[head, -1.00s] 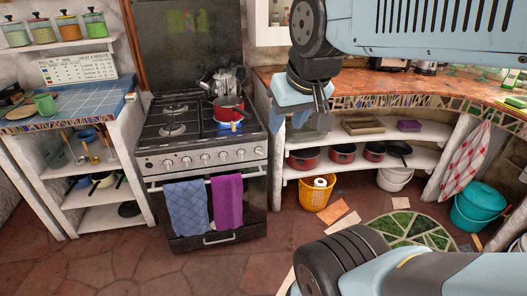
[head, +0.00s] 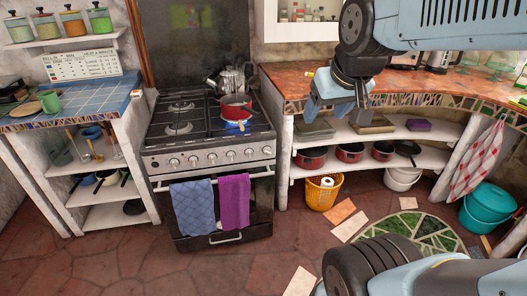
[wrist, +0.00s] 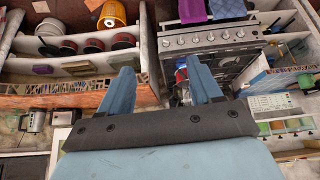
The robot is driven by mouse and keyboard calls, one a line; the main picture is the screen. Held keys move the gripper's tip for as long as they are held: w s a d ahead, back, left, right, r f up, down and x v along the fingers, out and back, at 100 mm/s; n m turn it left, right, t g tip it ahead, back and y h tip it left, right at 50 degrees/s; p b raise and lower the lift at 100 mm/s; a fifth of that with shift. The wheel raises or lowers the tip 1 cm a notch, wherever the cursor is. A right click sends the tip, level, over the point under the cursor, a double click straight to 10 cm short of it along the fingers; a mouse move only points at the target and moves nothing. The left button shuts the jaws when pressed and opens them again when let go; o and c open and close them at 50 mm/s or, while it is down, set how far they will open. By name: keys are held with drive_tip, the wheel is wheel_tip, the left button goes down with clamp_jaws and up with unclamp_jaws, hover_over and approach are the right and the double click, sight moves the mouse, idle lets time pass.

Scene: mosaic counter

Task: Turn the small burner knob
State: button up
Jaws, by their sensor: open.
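The stove (head: 210,140) stands left of centre in the head view with a row of several round knobs (head: 212,158) along its front panel. I cannot tell which knob belongs to the small burner. The knobs also show upside down at the top of the wrist view (wrist: 210,37). My gripper (head: 335,108) is open and empty, its two blue fingers apart. It hangs to the right of the stove, in front of the counter edge, apart from the knobs. In the wrist view, the fingers (wrist: 158,72) point toward the stove and shelf area.
A red pot (head: 235,104) sits on the right of the hob over a blue flame. Blue (head: 193,207) and purple (head: 234,195) towels hang below the knobs. A tiled counter (head: 290,85) with shelves of pots is at right. The floor before the stove is clear.

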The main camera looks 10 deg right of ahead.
sight(267, 152)
drive_tip(key=w+d+f+n+t, duration=0.1)
drive_tip(key=w+f+n+t, duration=0.1)
drive_tip(key=w+f, duration=0.65)
drive_tip(key=w+f+n+t, duration=0.1)
drive_tip(key=w+f+t, duration=0.15)
drive_tip(key=w, duration=1.05)
drive_tip(key=w+d+f+n+t, duration=0.1)
drive_tip(key=w+f+n, duration=0.1)
drive_tip(key=w+f, duration=0.6)
drive_tip(key=w+f+n+t, duration=0.3)
drive_tip(key=w+f, duration=0.4)
drive_tip(key=f, duration=0.5)
drive_tip(key=s+f+n+t+y, duration=0.25)
drive_tip(key=s+f, duration=0.25)
drive_tip(key=f, duration=0.8)
drive_tip(key=shift+t+h, duration=0.35)
drive_tip(key=shift+t, duration=0.05)
drive_tip(key=w, duration=0.4)
drive_tip(key=w+a, duration=0.1)
drive_tip(key=w, duration=0.4)
drive_tip(key=w+a, duration=0.1)
drive_tip(key=w, duration=0.3)
drive_tip(key=shift+w+r, duration=0.15)
drive_tip(key=shift+w, duration=0.05)
